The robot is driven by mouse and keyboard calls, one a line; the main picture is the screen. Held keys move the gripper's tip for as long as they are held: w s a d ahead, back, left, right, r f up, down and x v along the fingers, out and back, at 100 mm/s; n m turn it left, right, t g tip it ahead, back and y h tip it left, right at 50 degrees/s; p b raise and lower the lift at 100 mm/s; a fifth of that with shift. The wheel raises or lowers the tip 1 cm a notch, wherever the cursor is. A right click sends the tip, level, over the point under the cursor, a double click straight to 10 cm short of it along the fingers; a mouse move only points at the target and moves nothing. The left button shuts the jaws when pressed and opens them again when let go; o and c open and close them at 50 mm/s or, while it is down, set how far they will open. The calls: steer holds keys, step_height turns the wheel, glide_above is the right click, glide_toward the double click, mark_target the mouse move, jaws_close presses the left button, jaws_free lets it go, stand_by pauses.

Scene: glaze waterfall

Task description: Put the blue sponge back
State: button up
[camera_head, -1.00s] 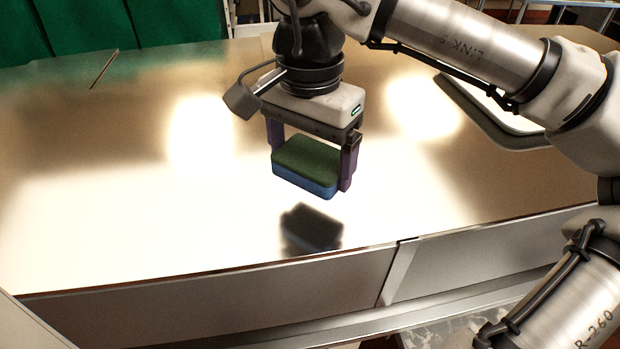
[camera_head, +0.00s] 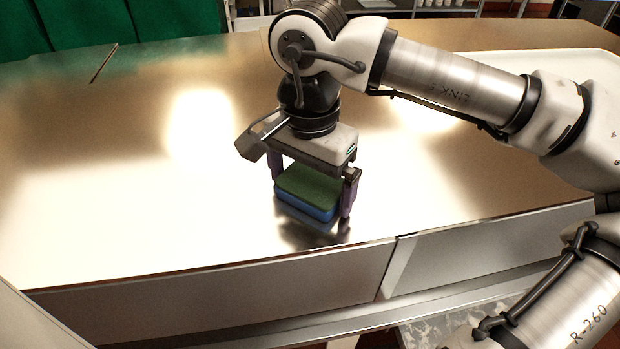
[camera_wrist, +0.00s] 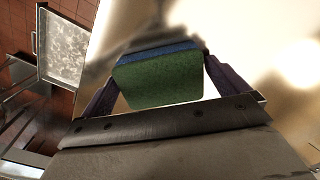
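The blue sponge (camera_head: 307,197) has a green top layer and a blue lower layer. It lies level between the two purple fingers of my gripper (camera_head: 313,196), which is shut on it from both sides. The sponge is at or just above the shiny metal counter (camera_head: 120,190), close to its front edge; I cannot tell if it touches. Its dark reflection lies directly below. In the wrist view, the green face of the sponge (camera_wrist: 158,80) fills the space between the fingertips (camera_wrist: 160,72), with a blue strip behind it.
The counter is clear to the left of my gripper, apart from a thin brown stick (camera_head: 103,62) at the far left. A pale basin or tray (camera_head: 575,70) with a raised rim is at the right, partly behind my arm. Green cloth (camera_head: 120,20) hangs at the back left.

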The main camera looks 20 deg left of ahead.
mark_target(310, 183)
steer(key=shift+r, duration=0.1)
steer(key=shift+r+p, duration=0.25)
steer(key=shift+p, duration=0.05)
steer(key=shift+r+b, duration=0.4)
step_height(310, 183, up, 11)
steer(key=b, duration=0.2)
